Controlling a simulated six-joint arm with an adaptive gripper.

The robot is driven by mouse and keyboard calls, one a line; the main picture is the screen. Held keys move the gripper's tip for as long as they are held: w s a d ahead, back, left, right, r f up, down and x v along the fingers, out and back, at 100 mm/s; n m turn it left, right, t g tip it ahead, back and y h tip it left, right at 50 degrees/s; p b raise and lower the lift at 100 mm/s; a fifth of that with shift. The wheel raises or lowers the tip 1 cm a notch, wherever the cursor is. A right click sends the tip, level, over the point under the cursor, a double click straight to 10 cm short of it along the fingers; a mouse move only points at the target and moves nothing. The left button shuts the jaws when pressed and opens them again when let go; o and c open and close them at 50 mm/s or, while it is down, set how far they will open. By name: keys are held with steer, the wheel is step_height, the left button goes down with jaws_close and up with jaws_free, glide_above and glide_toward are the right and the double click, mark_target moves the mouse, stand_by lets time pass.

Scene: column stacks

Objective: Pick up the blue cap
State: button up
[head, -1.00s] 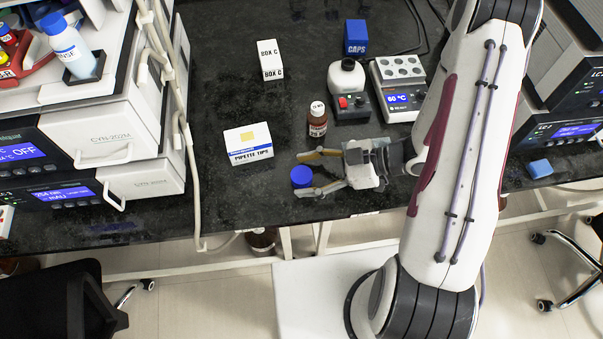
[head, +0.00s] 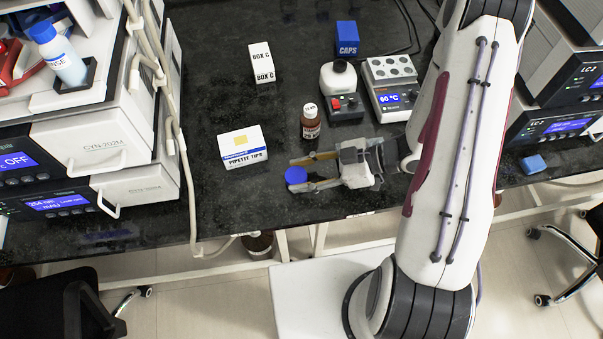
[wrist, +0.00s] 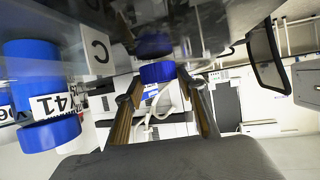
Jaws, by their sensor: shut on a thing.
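The blue cap (head: 295,175) is a small round disc at the left end of my gripper (head: 301,173), over the dark bench near its front edge. The fingers point left in the head view and are shut on the cap from two sides. In the wrist view the cap (wrist: 157,72) sits between the two fingertips (wrist: 157,80). A dark blue reflection shows just above it on the glossy bench surface. I cannot tell whether the cap is clear of the bench.
A pipette tips box (head: 242,149) stands behind and left of the cap. A brown bottle (head: 310,124) stands close behind my gripper. Box C (head: 261,66), a blue caps box (head: 347,40) and a heater block (head: 391,90) are farther back. Bare bench lies left of the cap.

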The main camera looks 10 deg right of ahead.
mark_target(302, 176)
steer(key=shift+r, duration=4.65)
steer(key=shift+r, duration=0.15)
